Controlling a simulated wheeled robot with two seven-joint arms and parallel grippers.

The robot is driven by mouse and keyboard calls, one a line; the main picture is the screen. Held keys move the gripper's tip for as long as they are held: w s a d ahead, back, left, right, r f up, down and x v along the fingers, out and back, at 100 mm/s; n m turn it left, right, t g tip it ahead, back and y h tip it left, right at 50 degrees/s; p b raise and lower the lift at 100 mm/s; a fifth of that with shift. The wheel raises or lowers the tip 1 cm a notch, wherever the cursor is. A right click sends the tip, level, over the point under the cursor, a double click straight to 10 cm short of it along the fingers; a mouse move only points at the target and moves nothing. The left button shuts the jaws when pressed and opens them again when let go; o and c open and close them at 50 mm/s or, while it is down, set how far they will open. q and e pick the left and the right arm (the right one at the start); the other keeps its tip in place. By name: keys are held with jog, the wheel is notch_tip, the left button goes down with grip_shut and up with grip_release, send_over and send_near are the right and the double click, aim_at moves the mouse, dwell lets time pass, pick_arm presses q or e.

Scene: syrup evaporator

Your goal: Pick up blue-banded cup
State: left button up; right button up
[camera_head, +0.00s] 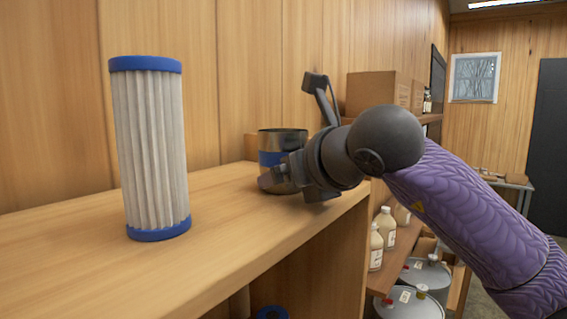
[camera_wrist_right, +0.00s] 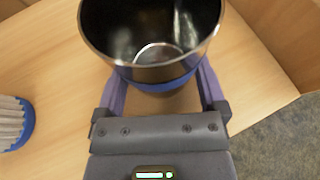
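The blue-banded cup (camera_head: 284,138) is a dark metallic cup with a blue band, upright at the right end of the wooden shelf top. Its open, empty inside and rim (camera_wrist_right: 152,72) fill the upper middle of the right wrist view. My right gripper (camera_head: 282,176) is at the cup, with one finger across its front. In the wrist view the purple fingers (camera_wrist_right: 162,88) stand on either side of the cup at the band. Their tips are hidden under the rim, so firm contact cannot be told. My left gripper is not in view.
A pleated filter cylinder (camera_head: 152,150) with blue ends stands on the shelf top (camera_head: 75,262) left of the cup. The wooden wall is close behind. Cardboard boxes (camera_head: 377,92), jugs (camera_head: 386,228) and metal drums (camera_head: 408,303) are to the right. The shelf between filter and cup is clear.

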jog(key=shift+c, duration=0.9)
